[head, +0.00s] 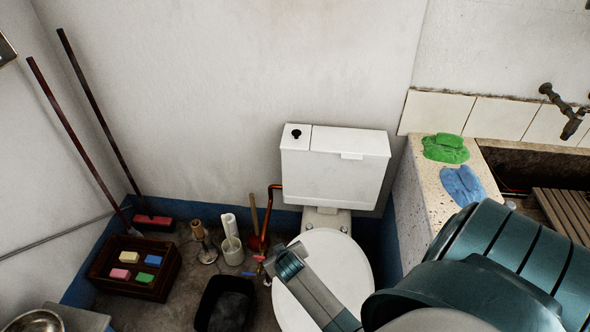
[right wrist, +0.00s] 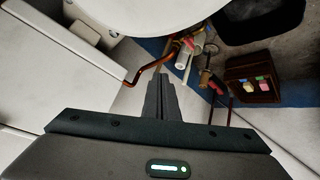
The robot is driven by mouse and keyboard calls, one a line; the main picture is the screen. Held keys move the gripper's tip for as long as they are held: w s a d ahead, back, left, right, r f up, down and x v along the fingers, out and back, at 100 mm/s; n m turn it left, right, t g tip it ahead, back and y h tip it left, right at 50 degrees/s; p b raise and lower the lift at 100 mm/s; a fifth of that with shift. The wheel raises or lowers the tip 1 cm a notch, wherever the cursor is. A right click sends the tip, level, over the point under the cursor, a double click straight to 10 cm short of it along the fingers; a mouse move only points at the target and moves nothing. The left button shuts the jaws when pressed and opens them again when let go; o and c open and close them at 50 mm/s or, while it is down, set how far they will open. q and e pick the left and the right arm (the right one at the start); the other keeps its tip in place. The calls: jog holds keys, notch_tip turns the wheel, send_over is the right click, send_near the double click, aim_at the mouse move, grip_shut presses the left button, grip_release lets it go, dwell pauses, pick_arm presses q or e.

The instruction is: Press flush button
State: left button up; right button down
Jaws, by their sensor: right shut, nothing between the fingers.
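The flush button (head: 296,134) is a small dark round knob on the left part of the white cistern lid (head: 350,139). The cistern (head: 330,175) stands against the wall behind the toilet, whose white seat lid (head: 312,255) is down. My right arm comes in from the lower right and reaches over the toilet lid. In the right wrist view my right gripper (right wrist: 160,82) is shut and empty, its fingers together, with the cistern to the left. The gripper is well below and in front of the button, apart from it. My left gripper is not in view.
A copper pipe (head: 270,212) runs beside the cistern. A wooden crate (head: 115,284) with sponges, brushes, a black bin (head: 225,304) and two leaning poles stand left. Green (head: 445,148) and blue (head: 463,185) cloths lie on the stone trough edge at right. The wall above the cistern is clear.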

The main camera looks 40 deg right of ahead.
jog(key=w+d+r+m+h, duration=0.2)
jog(key=w+d+r, duration=0.3)
jog(key=r, duration=0.5)
jog(key=w+d+r+m+t+h, duration=0.1)
jog(key=w+d+r+m+h, duration=0.2)
jog(key=w+d+r, duration=0.2)
jog(key=w+d+r+m+t+h, duration=0.1)
jog(key=w+d+r, duration=0.5)
jog(key=r, duration=0.8)
jog(key=d+m+h, duration=0.1)
jog(key=d+m, duration=0.1)
jog(key=d, duration=0.1)
jog(key=shift+d+r, duration=0.3)
jog(key=shift+r, duration=0.1)
